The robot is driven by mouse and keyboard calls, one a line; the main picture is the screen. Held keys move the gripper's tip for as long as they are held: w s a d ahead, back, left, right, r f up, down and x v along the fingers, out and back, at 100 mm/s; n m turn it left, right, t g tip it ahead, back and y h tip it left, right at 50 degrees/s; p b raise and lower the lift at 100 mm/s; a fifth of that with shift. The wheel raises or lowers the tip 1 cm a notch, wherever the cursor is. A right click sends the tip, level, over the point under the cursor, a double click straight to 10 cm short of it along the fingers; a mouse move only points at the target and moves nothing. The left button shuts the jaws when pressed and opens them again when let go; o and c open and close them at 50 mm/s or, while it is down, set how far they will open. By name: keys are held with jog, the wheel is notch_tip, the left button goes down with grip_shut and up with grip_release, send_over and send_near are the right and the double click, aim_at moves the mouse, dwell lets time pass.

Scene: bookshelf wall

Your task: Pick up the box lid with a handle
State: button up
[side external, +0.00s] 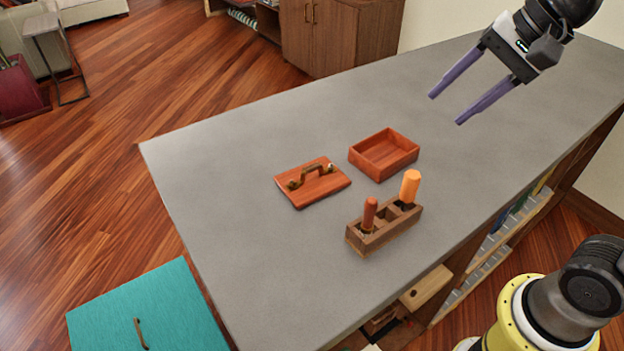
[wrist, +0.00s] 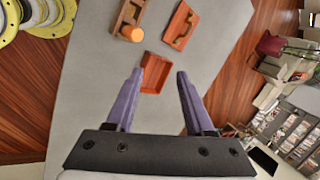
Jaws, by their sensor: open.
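The box lid (side external: 311,184) is a flat reddish wooden panel with a dark brass handle (side external: 309,174) on top, lying flat on the grey counter. It also shows in the wrist view (wrist: 181,25) near the top. The open wooden box (side external: 384,158) sits beside the lid, to its right, and looks empty; in the wrist view the box (wrist: 155,72) appears between my fingers, below them in depth. My gripper (side external: 445,109) has two purple fingers, spread apart and empty. It is above the counter, well to the right of the lid and touching nothing.
A wooden holder (side external: 384,232) with an orange-handled and a brown-handled item stands just in front of the lid and box. The grey counter (side external: 240,170) is clear around them. A teal surface with a handle (side external: 150,315) is at lower left.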

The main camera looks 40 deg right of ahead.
jog(key=w+a+m+g+y, duration=0.1)
jog(key=w+a+m, duration=0.2)
jog(key=w, duration=0.5)
jog(key=m+g+y, duration=0.1)
jog(key=m+g, duration=0.1)
send_near(314, 165)
jog(key=x, duration=0.3)
jog(key=shift+x, duration=3.05)
grip_shut()
jog(key=shift+r, duration=0.1)
